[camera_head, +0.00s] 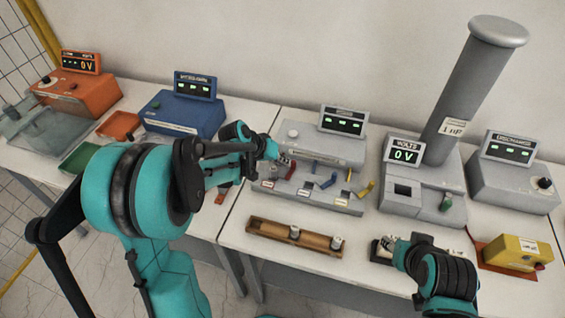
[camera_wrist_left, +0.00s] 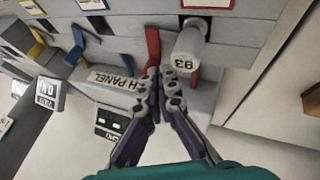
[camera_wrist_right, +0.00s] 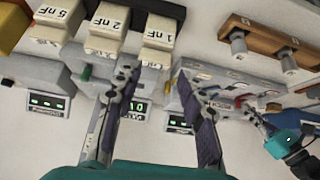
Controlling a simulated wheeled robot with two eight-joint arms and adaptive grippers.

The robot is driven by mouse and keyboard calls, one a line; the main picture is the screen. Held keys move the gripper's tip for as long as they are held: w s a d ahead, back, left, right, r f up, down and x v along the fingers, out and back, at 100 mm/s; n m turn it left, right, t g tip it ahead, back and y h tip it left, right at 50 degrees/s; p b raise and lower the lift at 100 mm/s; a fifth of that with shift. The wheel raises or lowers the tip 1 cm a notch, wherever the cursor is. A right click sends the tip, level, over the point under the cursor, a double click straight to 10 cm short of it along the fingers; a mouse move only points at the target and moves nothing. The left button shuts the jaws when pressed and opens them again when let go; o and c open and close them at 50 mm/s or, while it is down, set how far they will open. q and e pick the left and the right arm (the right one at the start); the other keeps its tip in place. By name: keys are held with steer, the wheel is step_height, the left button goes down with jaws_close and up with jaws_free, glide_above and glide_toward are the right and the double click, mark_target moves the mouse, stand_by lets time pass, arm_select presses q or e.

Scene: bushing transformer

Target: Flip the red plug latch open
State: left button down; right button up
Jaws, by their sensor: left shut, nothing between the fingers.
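The red plug latch (camera_wrist_left: 153,47) is an upright red lever on the grey switch panel (camera_head: 310,185), left of a white cylinder marked 93 (camera_wrist_left: 188,52) in the left wrist view. In the head view the red latch (camera_head: 291,169) shows partly, beside my left gripper (camera_head: 283,158). My left gripper (camera_wrist_left: 160,75) is shut and empty, its tips at the latch's lower end; whether they touch cannot be told. My right gripper (camera_wrist_right: 157,78) is open and empty near the white 1 nF block (camera_wrist_right: 157,35).
Blue (camera_head: 329,181) and yellow (camera_head: 364,189) levers stand right of the red one. A wooden rack (camera_head: 268,231) with small cylinders lies in front of the panel. A grey unit with a tall column (camera_head: 470,85) and a yellow box (camera_head: 515,252) stand to the right.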

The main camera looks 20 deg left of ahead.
arm_select(q)
steer(key=m, duration=0.1)
steer(key=m+g+h, duration=0.1)
steer(key=d+m+g, duration=0.1)
steer(key=m, duration=0.1)
steer(key=shift+w+h, duration=0.3)
arm_select(e)
steer(key=shift+f, duration=0.2)
arm_select(q)
steer(key=shift+s, duration=0.1)
steer(key=shift+s+a, duration=0.5)
steer(key=shift+s, duration=0.05)
